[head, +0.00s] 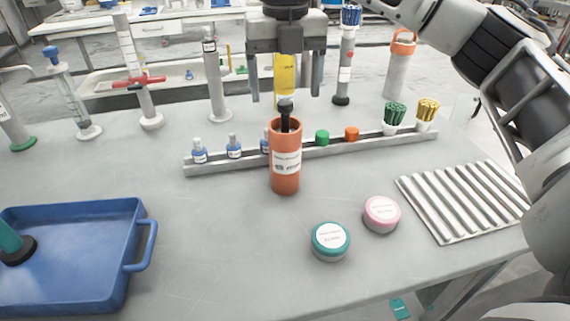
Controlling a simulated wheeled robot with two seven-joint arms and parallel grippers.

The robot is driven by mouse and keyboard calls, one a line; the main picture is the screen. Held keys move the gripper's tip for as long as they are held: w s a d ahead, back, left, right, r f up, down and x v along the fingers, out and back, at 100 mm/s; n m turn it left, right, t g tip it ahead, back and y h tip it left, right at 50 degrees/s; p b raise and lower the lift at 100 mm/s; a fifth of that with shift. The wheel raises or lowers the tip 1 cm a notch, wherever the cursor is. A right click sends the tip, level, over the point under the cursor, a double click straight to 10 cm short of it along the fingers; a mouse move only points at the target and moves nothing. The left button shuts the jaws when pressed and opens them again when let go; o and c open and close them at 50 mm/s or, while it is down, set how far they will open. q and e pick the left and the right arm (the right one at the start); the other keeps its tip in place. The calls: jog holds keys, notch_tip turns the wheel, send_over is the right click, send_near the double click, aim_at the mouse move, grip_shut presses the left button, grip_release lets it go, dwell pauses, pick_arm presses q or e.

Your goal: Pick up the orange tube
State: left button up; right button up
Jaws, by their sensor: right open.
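The orange tube (286,184) stands upright on the grey table near the middle. It has a white label, and a dark rod with a rounded top (285,118) sticks out of its open mouth. My right gripper (286,97) points down above the tube, its two fingers spread apart. A yellow cylinder (285,68) shows between the fingers; I cannot tell whether it is behind them or between them. The fingers appear clear of the orange tube. My left gripper is not in view.
A metal rack (372,145) with small bottles and caps runs behind the tube. Teal (330,239) and pink (381,213) jars stand at front right, near a ridged tray (447,222). A blue tray (75,224) is at left. Tall cylinders (215,85) stand behind.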

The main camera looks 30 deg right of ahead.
aim_at(285, 126)
notch_tip(285, 126, down, 9)
jog(key=shift+w+r, duration=0.15)
jog(key=shift+r, duration=0.1)
jog(key=c, duration=1.4)
jog(key=shift+c, duration=0.2)
